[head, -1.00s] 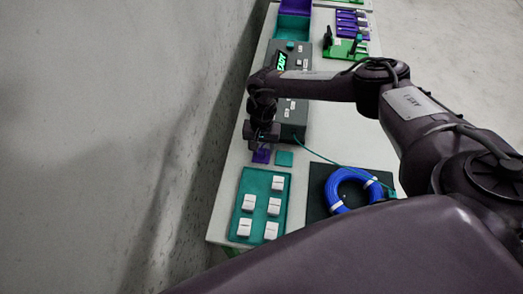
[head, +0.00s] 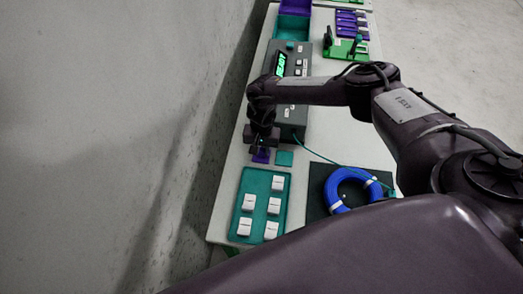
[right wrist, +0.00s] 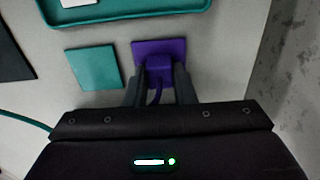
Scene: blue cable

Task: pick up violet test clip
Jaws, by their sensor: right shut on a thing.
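The violet test clip (right wrist: 158,68) is a small purple block with a purple lead, on or just above a flat violet square pad (right wrist: 140,47); I cannot tell whether it touches the pad. My right gripper (right wrist: 158,88) has its two dark fingers on either side of the clip and is shut on it. In the head view my right gripper (head: 261,147) is over the violet pad (head: 261,156), and the clip is mostly hidden by it. My left gripper is not in view.
A teal square pad (head: 284,158) lies beside the violet one. A teal tray (head: 260,216) with several white blocks is in front. A blue cable coil (head: 342,176) lies on a black mat (head: 316,198). A grey box with a green display (head: 280,64) stands behind. A wall runs along the left.

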